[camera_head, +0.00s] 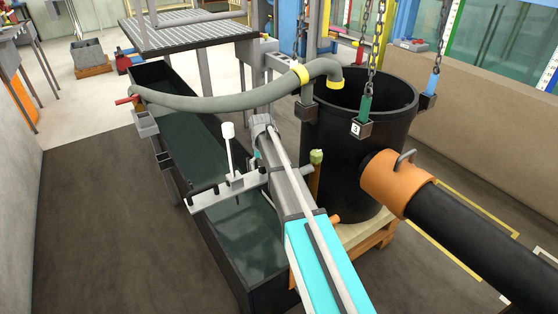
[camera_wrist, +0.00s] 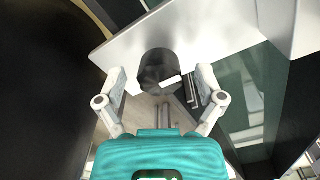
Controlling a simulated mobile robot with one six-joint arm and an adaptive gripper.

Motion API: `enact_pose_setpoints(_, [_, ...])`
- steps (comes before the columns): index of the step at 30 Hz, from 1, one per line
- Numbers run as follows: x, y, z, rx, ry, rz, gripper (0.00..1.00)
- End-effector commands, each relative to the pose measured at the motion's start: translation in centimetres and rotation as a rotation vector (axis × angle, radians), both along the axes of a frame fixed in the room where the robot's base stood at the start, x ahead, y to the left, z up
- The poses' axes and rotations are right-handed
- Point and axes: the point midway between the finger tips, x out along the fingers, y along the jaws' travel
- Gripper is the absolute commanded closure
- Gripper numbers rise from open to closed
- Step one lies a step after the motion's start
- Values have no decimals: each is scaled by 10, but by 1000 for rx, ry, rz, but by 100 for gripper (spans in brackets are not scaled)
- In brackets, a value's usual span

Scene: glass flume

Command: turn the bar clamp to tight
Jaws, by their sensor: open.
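My gripper (camera_wrist: 161,76) is open in the wrist view, its two pale fingers apart on either side of a black round knob (camera_wrist: 158,66). The knob bears a white mark on its lower right; it looks like the bar clamp's knob, but I cannot tell for sure. I see a gap between each finger and the knob. Behind it is a pale flat plate (camera_wrist: 220,28). In the head view a light grey bar (camera_head: 212,196) crosses the trough, with a white upright post on it. My arm hides my fingers and part of the bar there.
A long black trough (camera_head: 236,281) of water runs below the bar. A large black tank (camera_head: 345,190) stands close on the right, with chains above it. A grey hose (camera_head: 215,102) arches over the trough. An orange-collared black pipe (camera_head: 470,232) lies to the right. Floor at left is clear.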

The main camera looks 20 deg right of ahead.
Motion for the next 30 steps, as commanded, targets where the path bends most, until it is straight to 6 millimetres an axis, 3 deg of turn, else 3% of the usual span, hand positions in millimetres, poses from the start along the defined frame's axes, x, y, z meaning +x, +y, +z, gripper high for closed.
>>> enact_pose_setpoints(30, [1, 2, 0, 0, 0, -682, 13])
